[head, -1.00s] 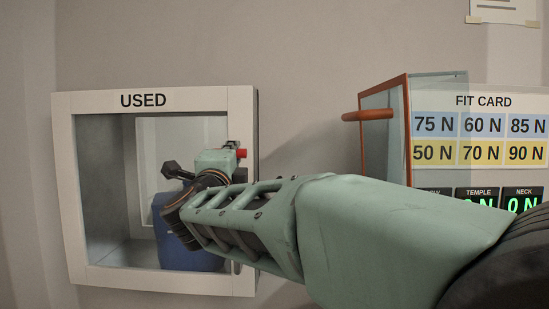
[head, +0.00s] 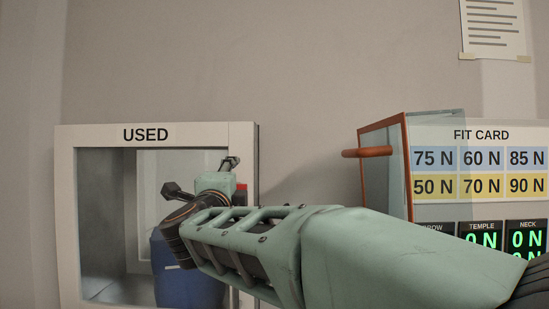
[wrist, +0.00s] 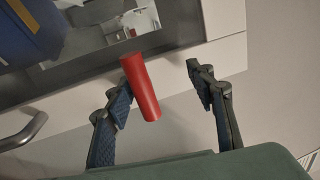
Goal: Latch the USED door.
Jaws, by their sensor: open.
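The USED door (head: 190,134) is a white-framed panel on the wall, marked USED along its top rail. It appears to lie flush with its box, but I cannot tell whether it is latched. A red cylindrical latch handle (wrist: 140,87) sticks out at its right side. In the head view it is mostly hidden behind my gripper (head: 228,168). In the wrist view my gripper (wrist: 160,80) is open. The red handle lies between the fingers, close to the left one; I cannot tell whether they touch. A grey bar handle (wrist: 22,133) also shows on the frame.
A blue bin (head: 190,270) stands inside the USED box. To the right, an orange-framed clear door with an orange handle (head: 367,152) stands out from the wall, near my arm. Beside it are a FIT CARD (head: 480,134) and green displays. The wall between is bare.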

